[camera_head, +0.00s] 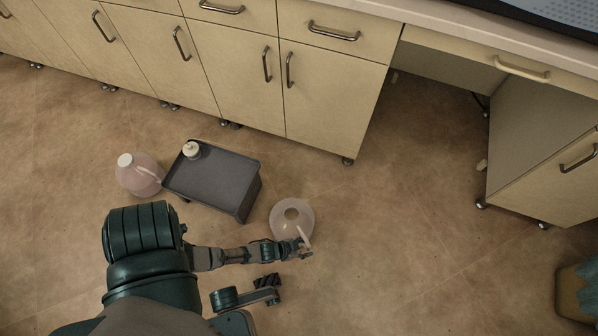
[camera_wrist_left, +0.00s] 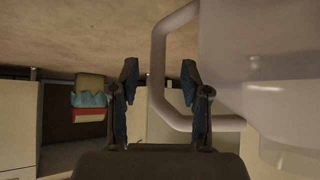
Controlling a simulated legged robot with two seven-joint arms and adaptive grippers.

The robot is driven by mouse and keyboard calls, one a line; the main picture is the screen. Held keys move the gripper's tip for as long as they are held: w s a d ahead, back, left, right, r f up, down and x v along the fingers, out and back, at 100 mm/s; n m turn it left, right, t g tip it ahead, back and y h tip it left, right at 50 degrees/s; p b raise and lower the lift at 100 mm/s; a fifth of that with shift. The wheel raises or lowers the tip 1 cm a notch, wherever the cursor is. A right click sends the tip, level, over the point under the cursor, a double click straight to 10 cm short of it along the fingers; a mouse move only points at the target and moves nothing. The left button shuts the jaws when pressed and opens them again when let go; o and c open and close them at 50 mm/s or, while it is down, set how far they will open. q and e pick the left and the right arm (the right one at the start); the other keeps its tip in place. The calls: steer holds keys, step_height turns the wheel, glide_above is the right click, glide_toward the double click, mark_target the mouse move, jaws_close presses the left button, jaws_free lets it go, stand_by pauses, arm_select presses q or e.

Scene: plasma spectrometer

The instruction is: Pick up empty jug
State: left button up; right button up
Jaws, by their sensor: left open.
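A translucent pale jug (camera_head: 285,222) with an open, uncapped mouth stands on the floor right of the dark grey cart. My left gripper (camera_head: 303,246) is at its handle side, low in the head view. In the left wrist view the jug's body (camera_wrist_left: 285,85) fills the right side. Its handle (camera_wrist_left: 157,70) stands upright in the picture, between the two spread fingers of my left gripper (camera_wrist_left: 160,85). The fingers are open and appear apart from the handle. A second, pinkish jug (camera_head: 136,178) with a white cap stands left of the cart.
The dark grey cart (camera_head: 222,185) carries a small white-topped bottle (camera_head: 191,149) at its left end. Beige cabinets (camera_head: 330,95) line the back, with a knee space at right. A bin with a teal liner (camera_head: 586,290) stands at lower right. The floor right of the jug is clear.

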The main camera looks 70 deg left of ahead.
arm_select(q)
steer(key=shift+w+f+b, duration=0.2)
steer(key=shift+w+f, duration=0.05)
steer(key=shift+f, duration=0.25)
steer(key=shift+w+f+b, duration=0.2)
steer(key=shift+w+f, duration=0.05)
steer(key=shift+f, duration=0.25)
steer(key=shift+w+d+r, duration=0.15)
steer(key=shift+w+r, duration=0.1)
steer(key=shift+r, duration=0.05)
jaws_close()
